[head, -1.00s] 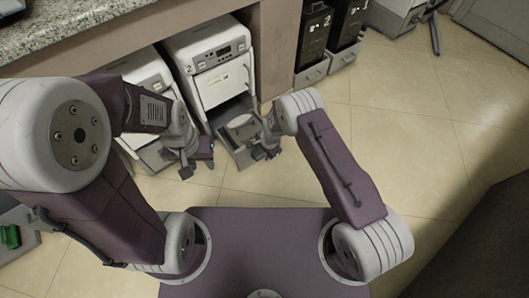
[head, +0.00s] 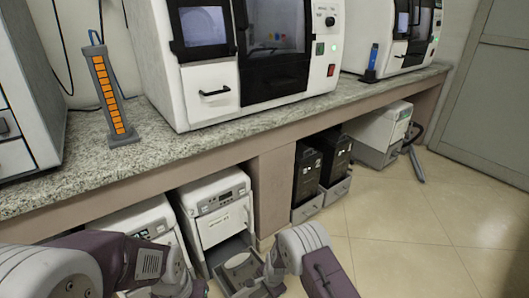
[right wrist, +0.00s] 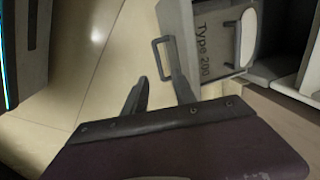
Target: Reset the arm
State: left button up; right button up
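My right gripper (right wrist: 160,92) is open and empty in the right wrist view, its two dark fingers apart. It is near the handle (right wrist: 163,58) of a grey drawer (right wrist: 208,55) marked "Type 200"; I cannot tell whether it touches. In the head view my right arm (head: 305,250) comes in at the bottom, in front of the pulled-out drawer (head: 222,275) of a white machine (head: 220,205). My left arm (head: 140,262) lies at the bottom left. Its gripper is mostly cut off by the lower edge, so its fingers are unclear.
A granite counter (head: 160,150) runs above, with a large white machine (head: 215,95), an orange-marked rack (head: 108,90) and another machine (head: 405,40). Below stand another white machine (head: 125,225) and black bins (head: 307,175). Tiled floor (head: 390,230) is open at right.

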jog(key=w+d+r+m+t+p, duration=0.1)
jog(key=w+d+r+t, duration=0.2)
jog(key=r, duration=0.6)
jog(key=w+d+r+p, duration=0.15)
jog(key=w+r, duration=0.35)
jog(key=r, duration=0.5)
jog(key=s+d+r+n, duration=0.1)
jog(key=s+d+r, duration=0.15)
jog(key=r, duration=0.25)
jog(key=s+d+r, duration=0.1)
jog(key=d+r, duration=0.3)
jog(key=r, duration=0.1)
jog(key=s+d+r+n, duration=0.2)
jog(key=s, duration=0.4)
jog(key=s+d+r+n, duration=0.2)
jog(key=s+d, duration=0.1)
jog(key=s, duration=0.3)
jog(key=s+f+n+g+h, duration=0.1)
jog(key=s+f+n+g, duration=0.15)
jog(key=s, duration=0.35)
jog(key=s+f+n+g, duration=0.1)
jog(key=s+n, duration=0.3)
jog(key=s, duration=0.1)
notch_tip(320, 180, up, 38)
jog(key=p, duration=3.9)
jog(key=shift+w+d, duration=0.15)
jog(key=shift+d, duration=0.15)
